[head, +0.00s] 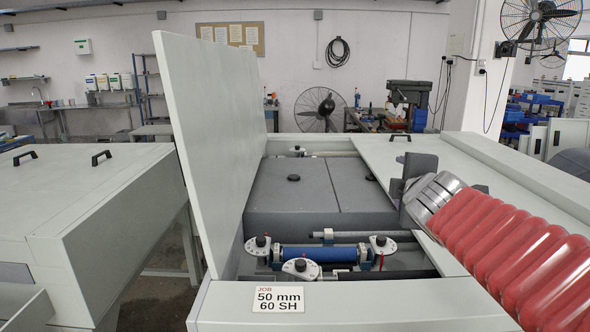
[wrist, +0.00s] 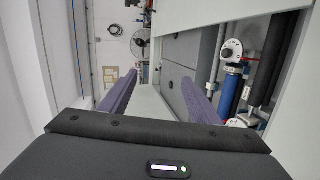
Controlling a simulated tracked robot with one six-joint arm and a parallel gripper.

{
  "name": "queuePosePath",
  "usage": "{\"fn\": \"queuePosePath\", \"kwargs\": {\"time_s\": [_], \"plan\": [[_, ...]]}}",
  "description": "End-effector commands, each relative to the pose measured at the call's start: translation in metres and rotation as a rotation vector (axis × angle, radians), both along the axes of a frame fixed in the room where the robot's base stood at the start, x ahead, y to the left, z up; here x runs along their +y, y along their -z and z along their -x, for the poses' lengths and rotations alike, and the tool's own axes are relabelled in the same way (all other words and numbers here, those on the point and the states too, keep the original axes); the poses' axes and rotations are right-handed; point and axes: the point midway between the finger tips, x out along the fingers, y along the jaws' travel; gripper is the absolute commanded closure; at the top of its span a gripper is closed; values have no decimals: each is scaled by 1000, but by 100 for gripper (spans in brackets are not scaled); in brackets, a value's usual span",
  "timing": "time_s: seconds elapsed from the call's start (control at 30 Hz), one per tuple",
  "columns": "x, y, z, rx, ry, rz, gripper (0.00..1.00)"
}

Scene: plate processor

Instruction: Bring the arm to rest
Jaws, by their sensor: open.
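My gripper (head: 402,190) is at the end of my red-sleeved arm, which reaches in from the lower right in the head view. It is over the right side of the open machine bay, near the grey covers (head: 315,195). In the wrist view my gripper (wrist: 158,80) shows two purple-grey fingers spread apart with nothing between them. The machine (head: 450,165) has its lid (head: 215,130) raised upright at the left. Part of the bay is hidden behind my arm.
The bay holds a blue roller (head: 320,254) and several white dials with black knobs (head: 301,268). A job card (head: 278,299) reading "50 mm 60 SH" is on the front edge. Another pale cabinet (head: 90,215) stands at the left, across a gap.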

Motion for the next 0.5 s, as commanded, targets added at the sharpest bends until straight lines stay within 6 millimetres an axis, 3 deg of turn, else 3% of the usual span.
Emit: {"fn": "queuePosePath", "kwargs": {"time_s": [0.27, 0.5], "plan": [[-6, 71, 98, 153, 298, -495, 43], [17, 148, 193, 327, 557, -897, 43]]}}
